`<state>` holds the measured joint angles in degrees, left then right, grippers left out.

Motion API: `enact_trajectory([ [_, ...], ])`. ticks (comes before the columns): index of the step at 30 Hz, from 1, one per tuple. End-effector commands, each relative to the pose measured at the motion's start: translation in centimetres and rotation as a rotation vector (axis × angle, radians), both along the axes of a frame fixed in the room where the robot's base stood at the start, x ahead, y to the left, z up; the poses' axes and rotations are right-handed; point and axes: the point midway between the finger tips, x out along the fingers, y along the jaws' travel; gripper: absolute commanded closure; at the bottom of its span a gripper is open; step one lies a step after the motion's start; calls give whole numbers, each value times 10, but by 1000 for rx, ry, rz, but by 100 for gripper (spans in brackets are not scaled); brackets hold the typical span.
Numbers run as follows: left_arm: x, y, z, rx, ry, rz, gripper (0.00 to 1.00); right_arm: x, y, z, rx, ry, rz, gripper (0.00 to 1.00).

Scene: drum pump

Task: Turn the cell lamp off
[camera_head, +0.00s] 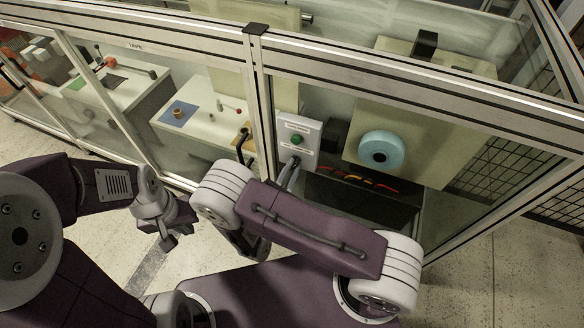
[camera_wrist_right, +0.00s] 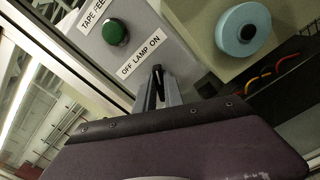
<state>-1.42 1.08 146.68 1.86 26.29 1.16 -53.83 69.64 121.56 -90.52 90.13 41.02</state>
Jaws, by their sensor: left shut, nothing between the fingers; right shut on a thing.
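A light control panel (camera_head: 311,128) stands inside the cell frame and carries a green button (camera_head: 297,138). In the right wrist view the panel has a TAPE FEED label above the green button (camera_wrist_right: 115,32) and an OFF LAMP ON label (camera_wrist_right: 139,56) below it. My right gripper (camera_wrist_right: 157,85) is at the panel just under the lamp label, shut on the lamp switch. The fingers hide most of the switch, so its position cannot be read. My left gripper (camera_head: 169,238) is shut and empty, low and away from the panel.
A blue tape roll (camera_head: 381,150) is mounted right of the panel, above red and orange cables (camera_head: 372,184). Metal cell rails (camera_head: 420,85) and an upright post (camera_head: 264,110) border the opening. White benches (camera_head: 205,122) stand behind glass at left.

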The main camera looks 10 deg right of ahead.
Motion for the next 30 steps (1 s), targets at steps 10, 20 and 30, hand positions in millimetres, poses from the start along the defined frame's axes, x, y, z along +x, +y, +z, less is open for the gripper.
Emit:
enact_trajectory([
  [10, 0, 0, 8, 0, 0, 0, 100, 0, 1, 2, -109, 80, 0, 100],
  [20, 0, 0, 21, 0, 0, 0, 100, 1, 2, 2, -352, 255, 1, 100],
  [30, 0, 0, 31, 0, 0, 0, 100, 2, 3, 1, -603, 434, 1, 100],
])
